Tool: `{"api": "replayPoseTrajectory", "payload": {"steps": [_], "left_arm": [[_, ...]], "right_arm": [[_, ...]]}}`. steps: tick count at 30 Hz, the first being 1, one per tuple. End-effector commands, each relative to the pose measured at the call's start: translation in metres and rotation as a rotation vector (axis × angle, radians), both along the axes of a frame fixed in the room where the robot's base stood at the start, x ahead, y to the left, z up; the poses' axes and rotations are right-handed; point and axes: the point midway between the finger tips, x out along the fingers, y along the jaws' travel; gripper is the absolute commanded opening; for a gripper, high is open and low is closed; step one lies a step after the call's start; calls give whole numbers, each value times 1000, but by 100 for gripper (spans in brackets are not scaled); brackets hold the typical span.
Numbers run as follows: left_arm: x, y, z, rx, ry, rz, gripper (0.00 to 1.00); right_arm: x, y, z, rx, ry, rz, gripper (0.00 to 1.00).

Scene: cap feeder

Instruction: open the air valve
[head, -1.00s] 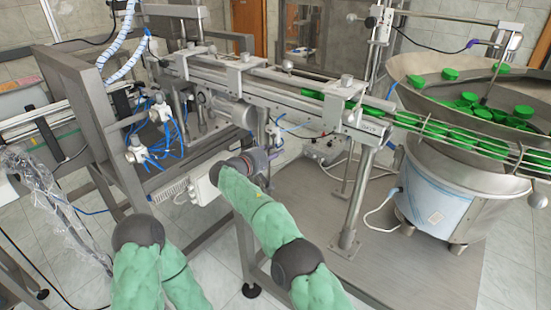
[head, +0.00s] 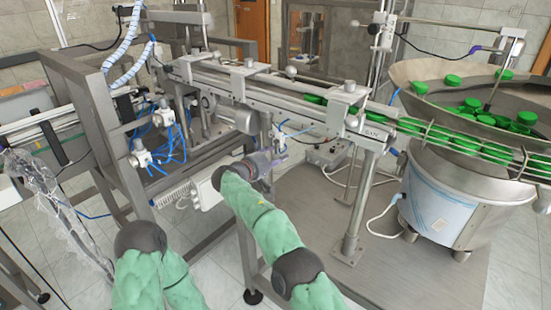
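My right arm, in a green sleeve, reaches up from the bottom, and its gripper (head: 279,156) is below the feeder rail, in the middle of the picture. The fingers are small and blurred, so whether they are apart or closed does not show. Just above them is a small fitting with thin blue tubing (head: 283,132), which may be the air valve. Contact between it and the gripper cannot be made out, nor can its handle position. My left arm shows only as a sleeved part at the bottom left; its gripper is out of view.
The cap rail (head: 300,91) runs above my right gripper on a steel post (head: 357,205). Air units with blue hoses (head: 165,145) are on the frame at left. A bowl (head: 415,75) of green caps stands right. A white box (head: 207,190) is close left of my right forearm.

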Motion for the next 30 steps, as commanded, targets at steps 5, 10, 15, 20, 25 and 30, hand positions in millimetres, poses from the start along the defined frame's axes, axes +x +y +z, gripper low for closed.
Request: {"api": "replayPoseTrajectory", "payload": {"steps": [5,10,15,20,25,30], "left_arm": [[0,0,0,0,0,0,86],[0,0,0,0,0,0,86],[0,0,0,0,0,0,86],[0,0,0,0,0,0,86],[0,0,0,0,0,0,86],[0,0,0,0,0,0,86]], "right_arm": [[-1,1,1,0,0,0,54],[-13,9,4,0,-1,2,54],[-39,27,11,-1,0,3,54],[-65,45,16,0,-1,3,54],[-86,58,21,-1,0,2,54],[-96,65,23,0,0,1,54]]}}
